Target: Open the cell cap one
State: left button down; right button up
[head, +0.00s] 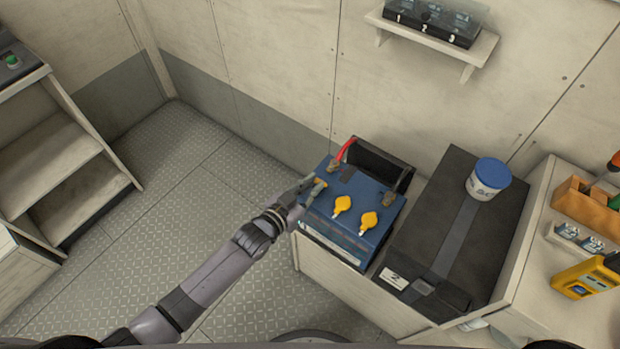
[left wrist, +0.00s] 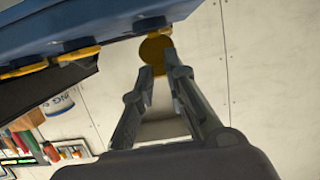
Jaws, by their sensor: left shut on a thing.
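A blue battery (head: 345,205) stands on a pale bench, with yellow cell caps in a row on its top. Two caps, the middle one (head: 342,205) and the right one (head: 368,221), show clearly. My left gripper (head: 312,186) is at the leftmost cap (head: 321,183), which it largely hides in the head view. In the left wrist view the fingers of my left gripper (left wrist: 157,65) are shut on this yellow cap (left wrist: 154,47), close against the battery (left wrist: 90,22). I cannot tell whether the cap has turned. My right gripper is not in view.
A red cable (head: 346,151) joins the battery at the back. A black lidded box (head: 435,225) marked 2 stands to the right, with a blue-lidded tub (head: 489,179) on it. A wall shelf (head: 432,40) holds a black case. Steps (head: 60,165) stand at left; the floor between is clear.

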aim_at(318, 181)
pick_arm(q)
jog(key=r+g+y+p, duration=0.1)
jog(key=p, duration=0.2)
jog(key=w+d+r+g+y+p, duration=0.1)
jog(key=g+p, duration=0.1)
jog(key=w+g+y+p, duration=0.1)
jog(key=p, duration=0.2)
jog(key=shift+w+d+r+p, duration=0.25)
jog(key=shift+d+r+p, duration=0.1)
jog(key=shift+r, duration=0.05)
jog(key=shift+w+d+g+y+p, duration=0.2)
jog(key=shift+g+y+p, duration=0.1)
jog(key=shift+g, duration=0.2)
jog(key=shift+w+d+g+y, duration=0.2)
jog(key=shift+g+y, duration=0.1)
jog(key=shift+g, duration=0.1)
jog(key=shift+w+d+f+g+y, duration=0.15)
jog(key=shift+w+d+g+y, duration=0.1)
jog(key=shift+w+g+y, duration=0.35)
jog(key=shift+w+d+f+g+y+b, duration=0.1)
jog(key=shift+w+d+g+y+b, duration=0.15)
jog(key=shift+g+y+b, duration=0.3)
jog(key=shift+w+d+f+g+y+b, duration=0.2)
jog(key=shift+g+b, duration=0.25)
jog(key=shift+g, duration=0.3)
jog(key=shift+r, duration=0.2)
jog(key=c, duration=1.6)
grip_release()
jog(key=shift+c, duration=0.2)
jog(key=shift+o, duration=0.2)
